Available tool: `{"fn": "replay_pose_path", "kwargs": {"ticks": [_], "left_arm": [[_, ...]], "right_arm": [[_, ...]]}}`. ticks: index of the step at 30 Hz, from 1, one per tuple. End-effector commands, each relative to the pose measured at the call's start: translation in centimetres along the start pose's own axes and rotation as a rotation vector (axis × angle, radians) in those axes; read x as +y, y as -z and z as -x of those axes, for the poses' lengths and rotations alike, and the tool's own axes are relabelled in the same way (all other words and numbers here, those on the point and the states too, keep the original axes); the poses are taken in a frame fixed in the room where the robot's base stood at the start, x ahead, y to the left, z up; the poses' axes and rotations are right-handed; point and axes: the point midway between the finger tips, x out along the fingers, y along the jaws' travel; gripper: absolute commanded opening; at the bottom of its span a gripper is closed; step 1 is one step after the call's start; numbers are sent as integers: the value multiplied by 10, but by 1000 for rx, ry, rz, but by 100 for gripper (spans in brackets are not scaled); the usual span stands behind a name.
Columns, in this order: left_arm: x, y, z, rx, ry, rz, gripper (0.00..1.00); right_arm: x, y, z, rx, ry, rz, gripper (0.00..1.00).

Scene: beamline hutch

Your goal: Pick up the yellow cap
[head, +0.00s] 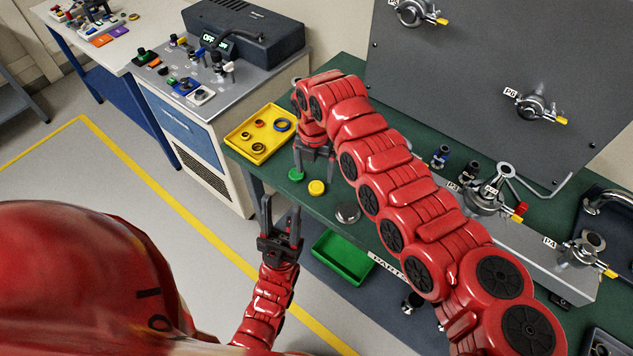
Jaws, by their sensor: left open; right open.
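The yellow cap (317,187) lies on the green bench top (263,176), near its front edge. A green cap (296,174) lies just left of it. My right gripper (314,166) points down over the bench, just behind the two caps in the picture. It is open and appears empty; its height above the bench is hard to tell. My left gripper (281,212) is open and empty. It points up in front of the bench edge, below the caps in the picture.
A yellow tray (236,144) with several rings stands left of the caps. A round metal disc (347,213) lies to their right. A green bin (340,262) sits lower, below the bench front. Valve fittings (487,199) and a dark upright panel (470,75) are at the right.

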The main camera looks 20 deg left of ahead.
Motion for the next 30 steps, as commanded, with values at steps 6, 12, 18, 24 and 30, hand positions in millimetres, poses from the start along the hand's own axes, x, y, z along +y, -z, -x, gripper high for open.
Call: {"fn": "replay_pose_path", "kwargs": {"ticks": [6, 12, 18, 24, 30], "left_arm": [[-1, 2, -14, 0, 0, 0, 50], [-1, 5, -29, 0, 0, 0, 50], [-2, 5, -31, 0, 0, 0, 50], [-2, 5, -30, 0, 0, 0, 50], [-2, 5, -30, 0, 0, 0, 50]], "right_arm": [[-1, 1, -13, 4, 3, 1, 88], [-3, -1, -43, 1, 3, 2, 88], [-4, -2, -58, 0, 2, 0, 88], [-4, -3, -60, -1, 0, 0, 88], [-3, -3, -59, -1, 0, 0, 56]]}}
